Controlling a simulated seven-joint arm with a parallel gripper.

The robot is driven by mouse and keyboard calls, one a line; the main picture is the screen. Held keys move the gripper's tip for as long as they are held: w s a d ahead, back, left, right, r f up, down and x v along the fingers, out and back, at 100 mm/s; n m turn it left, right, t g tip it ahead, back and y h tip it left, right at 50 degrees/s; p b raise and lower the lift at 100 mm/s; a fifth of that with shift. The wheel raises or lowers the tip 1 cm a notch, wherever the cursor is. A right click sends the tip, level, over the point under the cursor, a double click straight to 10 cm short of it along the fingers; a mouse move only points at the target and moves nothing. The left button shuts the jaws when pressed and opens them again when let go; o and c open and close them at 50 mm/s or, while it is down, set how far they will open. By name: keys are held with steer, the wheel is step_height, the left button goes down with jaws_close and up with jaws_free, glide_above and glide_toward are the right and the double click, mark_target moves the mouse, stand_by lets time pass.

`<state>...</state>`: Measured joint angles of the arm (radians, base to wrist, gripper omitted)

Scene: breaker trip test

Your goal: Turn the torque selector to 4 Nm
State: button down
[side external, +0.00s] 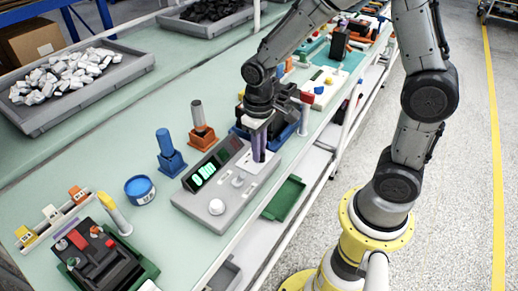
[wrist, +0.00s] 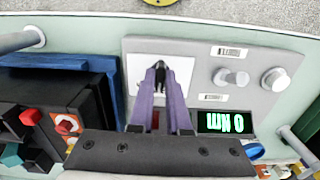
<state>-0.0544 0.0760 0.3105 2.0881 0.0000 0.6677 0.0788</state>
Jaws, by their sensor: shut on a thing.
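The grey tester (side external: 216,188) stands on the bench, with a green-lit display (side external: 203,175) that seems to read 0 Nm. The display also shows in the wrist view (wrist: 225,122), upside down. My gripper (side external: 259,156) points down over the white plate (wrist: 184,66) at one end of the tester. Its purple fingers (wrist: 160,74) are shut on a small dark piece at the plate's middle, which looks like the torque selector (wrist: 160,66). The fingers hide most of it, so its setting cannot be read.
A round knob (side external: 216,207) and a smaller control (side external: 239,180) sit on the tester beside the plate. A blue post (side external: 165,143), an orange-based post (side external: 201,132) and a blue tin (side external: 140,189) stand behind it. A dark block (wrist: 85,105) lies close to the tester.

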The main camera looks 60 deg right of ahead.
steer(key=shift+r, duration=0.1)
stand_by(0.4)
steer(key=c, duration=0.9)
jaws_free()
step_height(320, 180, up, 14)
steer(key=shift+f, duration=0.1)
steer(key=s+d+r+t, duration=0.1)
steer(key=s+r+t, duration=0.2)
steer(key=s+r, duration=0.3)
steer(key=shift+s+d+f+t, duration=0.1)
steer(key=shift+s+f+t, duration=0.5)
steer(key=shift+s, duration=0.85)
steer(key=shift+s+d+f+t, duration=0.2)
steer(key=shift+s+f, duration=0.6)
steer(key=shift+s, duration=0.7)
steer(key=shift+s+d+f+t, duration=0.1)
steer(key=shift+s+f+t, duration=0.5)
steer(key=shift+s, duration=0.85)
